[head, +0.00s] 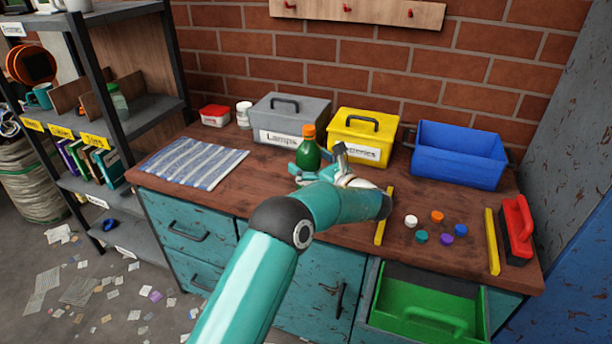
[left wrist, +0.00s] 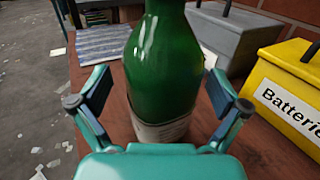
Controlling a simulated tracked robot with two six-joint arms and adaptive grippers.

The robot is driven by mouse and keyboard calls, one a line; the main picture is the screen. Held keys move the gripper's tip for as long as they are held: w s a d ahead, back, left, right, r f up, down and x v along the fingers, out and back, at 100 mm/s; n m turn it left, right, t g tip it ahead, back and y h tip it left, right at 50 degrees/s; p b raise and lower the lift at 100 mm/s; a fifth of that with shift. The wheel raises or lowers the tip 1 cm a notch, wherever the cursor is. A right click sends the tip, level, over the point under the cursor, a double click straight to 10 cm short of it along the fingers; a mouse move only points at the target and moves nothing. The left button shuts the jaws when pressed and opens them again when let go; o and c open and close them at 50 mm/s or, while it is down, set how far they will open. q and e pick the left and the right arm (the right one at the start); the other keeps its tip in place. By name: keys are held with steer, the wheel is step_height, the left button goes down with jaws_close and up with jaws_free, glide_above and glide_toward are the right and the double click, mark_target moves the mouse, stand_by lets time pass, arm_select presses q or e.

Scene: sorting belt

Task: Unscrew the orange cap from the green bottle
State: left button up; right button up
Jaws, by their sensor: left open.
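The green bottle (head: 308,154) stands upright on the wooden workbench, in front of the grey box. Its orange cap (head: 308,131) is on top of the neck in the head view; the cap is out of frame in the left wrist view. My left gripper (head: 318,163) is at the bottle, its lower part hidden by my arm. In the left wrist view the green bottle (left wrist: 164,65) stands between the two open fingers of my left gripper (left wrist: 158,92), with a gap on each side. A pale label shows low on the bottle. My right gripper is not in view.
Behind are a grey box (head: 274,135), a yellow batteries box (head: 348,153) and a blue bin (head: 455,170). A striped cloth (head: 194,161) lies left. Several small caps lie between yellow strips at right, near a red-handled brush (head: 516,222). A green drawer (head: 420,291) stands open.

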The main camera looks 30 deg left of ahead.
arm_select(q)
jaws_close()
stand_by(0.6)
steer(key=shift+a+r, duration=0.1)
steer(key=shift+r, duration=0.1)
